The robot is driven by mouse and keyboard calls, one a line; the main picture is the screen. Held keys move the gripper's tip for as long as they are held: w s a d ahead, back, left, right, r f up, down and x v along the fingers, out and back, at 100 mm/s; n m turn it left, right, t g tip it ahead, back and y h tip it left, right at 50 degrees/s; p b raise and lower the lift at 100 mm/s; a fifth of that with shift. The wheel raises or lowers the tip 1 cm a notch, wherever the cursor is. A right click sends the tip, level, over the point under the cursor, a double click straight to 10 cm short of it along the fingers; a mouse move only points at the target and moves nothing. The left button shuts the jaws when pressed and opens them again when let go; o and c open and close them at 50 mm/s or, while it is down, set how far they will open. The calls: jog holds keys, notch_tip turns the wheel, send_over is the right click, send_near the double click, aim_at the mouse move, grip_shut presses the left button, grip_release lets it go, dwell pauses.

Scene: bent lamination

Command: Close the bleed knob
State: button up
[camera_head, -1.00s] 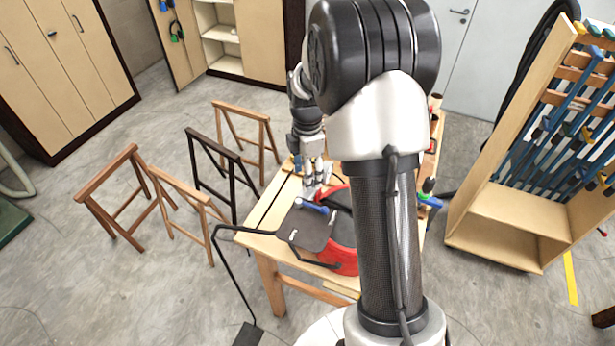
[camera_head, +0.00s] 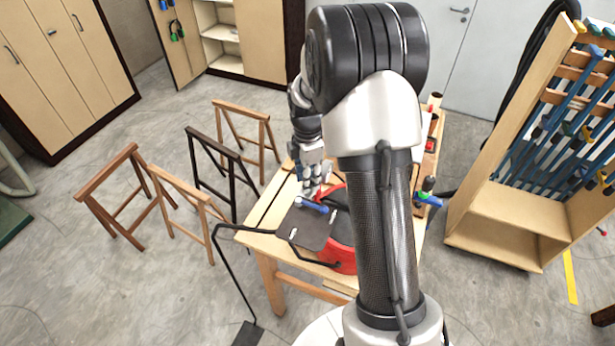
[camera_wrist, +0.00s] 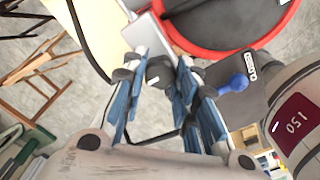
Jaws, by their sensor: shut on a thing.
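In the head view, my gripper (camera_head: 315,190) is low over the workbench, beside the red round vessel (camera_head: 343,262) and the dark plate (camera_head: 308,230). A blue handle (camera_head: 314,206) lies just in front of the fingertips. In the wrist view, my gripper (camera_wrist: 158,78) has its blue-padded fingers closed around a small dark piece with a white mark, which appears to be the bleed knob (camera_wrist: 155,74). The fingers hide much of it, and its turned position cannot be told. The blue handle (camera_wrist: 236,85) is apart from the fingers, to their right.
The workbench (camera_head: 262,216) carries the red vessel and some tools at its right side. Wooden trestles (camera_head: 180,205) stand to the left. A clamp rack (camera_head: 510,225) stands to the right. A thin black stand (camera_head: 222,255) reaches the bench front.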

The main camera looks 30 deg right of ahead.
jog(key=c, duration=0.3)
